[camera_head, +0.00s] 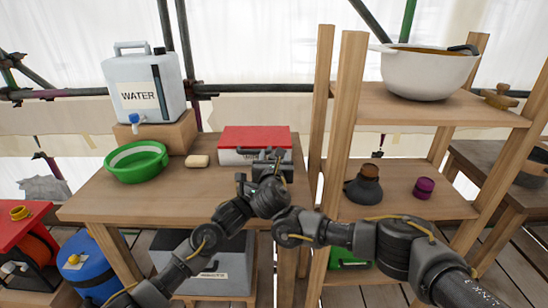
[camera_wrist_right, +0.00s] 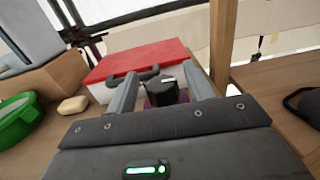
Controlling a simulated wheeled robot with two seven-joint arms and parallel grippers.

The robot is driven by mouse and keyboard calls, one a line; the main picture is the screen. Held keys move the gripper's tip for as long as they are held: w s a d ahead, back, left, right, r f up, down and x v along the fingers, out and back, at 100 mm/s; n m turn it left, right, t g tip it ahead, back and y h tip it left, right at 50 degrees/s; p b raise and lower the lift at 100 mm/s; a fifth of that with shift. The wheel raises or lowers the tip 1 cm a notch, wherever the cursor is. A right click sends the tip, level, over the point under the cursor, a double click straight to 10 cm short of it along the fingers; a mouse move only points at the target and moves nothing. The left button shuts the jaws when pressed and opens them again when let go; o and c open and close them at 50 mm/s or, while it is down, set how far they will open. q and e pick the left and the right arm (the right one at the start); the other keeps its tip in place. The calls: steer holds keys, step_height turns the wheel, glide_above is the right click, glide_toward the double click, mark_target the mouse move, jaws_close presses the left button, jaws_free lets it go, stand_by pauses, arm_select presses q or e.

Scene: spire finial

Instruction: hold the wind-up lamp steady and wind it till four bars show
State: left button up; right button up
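My right gripper (camera_wrist_right: 161,84) reaches over the wooden table, its two grey fingers apart. Between them, in the right wrist view, is a small dark knob with a white mark on a purple body (camera_wrist_right: 164,92), perhaps the wind-up lamp. A gap seems to show on both sides of it. In the head view the right gripper (camera_head: 268,168) is in front of the red-lidded box, and no lamp can be made out behind the arms. My left arm comes in from the left and meets the right one there; its fingers cannot be made out. A green light strip shows low in the wrist view.
The red-lidded box (camera_head: 254,137) stands just behind the grippers. A green bowl (camera_head: 137,162), a soap-like block (camera_head: 197,161) and a water jug (camera_head: 146,88) are at left. A wooden shelf (camera_head: 335,190) with a post stands close at right. The table's front left (camera_head: 130,208) is clear.

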steer(key=s, duration=0.7)
steer(key=shift+s+a, duration=0.2)
stand_by(0.4)
steer(key=shift+d, duration=0.1)
steer(key=shift+s+d+n+g+y, duration=0.5)
steer(key=shift+s+d+n+y, duration=1.6)
steer(key=shift+y, duration=1.3)
steer(key=x, duration=1.2)
steer(key=shift+w+f, duration=0.2)
steer(key=shift+f, duration=0.15)
